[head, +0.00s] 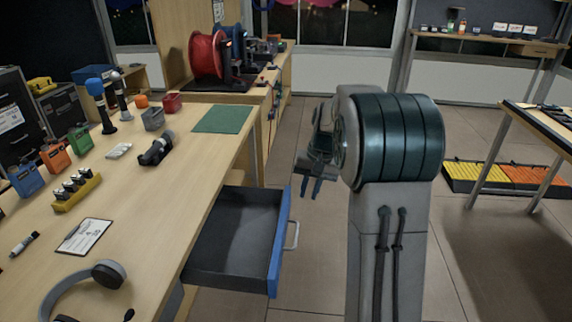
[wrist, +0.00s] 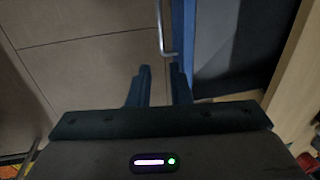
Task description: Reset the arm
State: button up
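My gripper (head: 311,186) hangs in the air over the floor, to the right of the open drawer in the head view, with its fingers pointing down. In the wrist view my gripper (wrist: 160,72) shows two dark fingers with a gap between them and nothing held. The open drawer (head: 228,243) has a blue front and a grey handle (head: 292,235), and looks empty. The handle (wrist: 162,30) shows just beyond the fingertips in the wrist view, apart from them as far as I can tell.
The wooden workbench (head: 150,195) carries headphones (head: 105,272), microphones, a green mat (head: 223,119) and a yellow rack (head: 76,190). A second table (head: 540,115) is at right. Floor between is clear.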

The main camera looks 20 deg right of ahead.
jog(key=shift+r, duration=0.1)
jog(key=s+a+r+n+p, duration=0.1)
jog(key=s+a+r+p, duration=0.2)
jog(key=s, duration=0.5)
jog(key=s+a+r+n+t+h+p, duration=0.1)
jog(key=s+a+r+p, duration=0.2)
jog(key=s, duration=0.6)
jog(key=s+a+r+n+t+h+p, duration=0.1)
jog(key=s+a+r+n+p, duration=0.1)
jog(key=s+r, duration=0.4)
jog(key=s+a+p, duration=0.1)
jog(key=s+p, duration=0.1)
jog(key=s, duration=0.1)
jog(key=shift+r, duration=0.2)
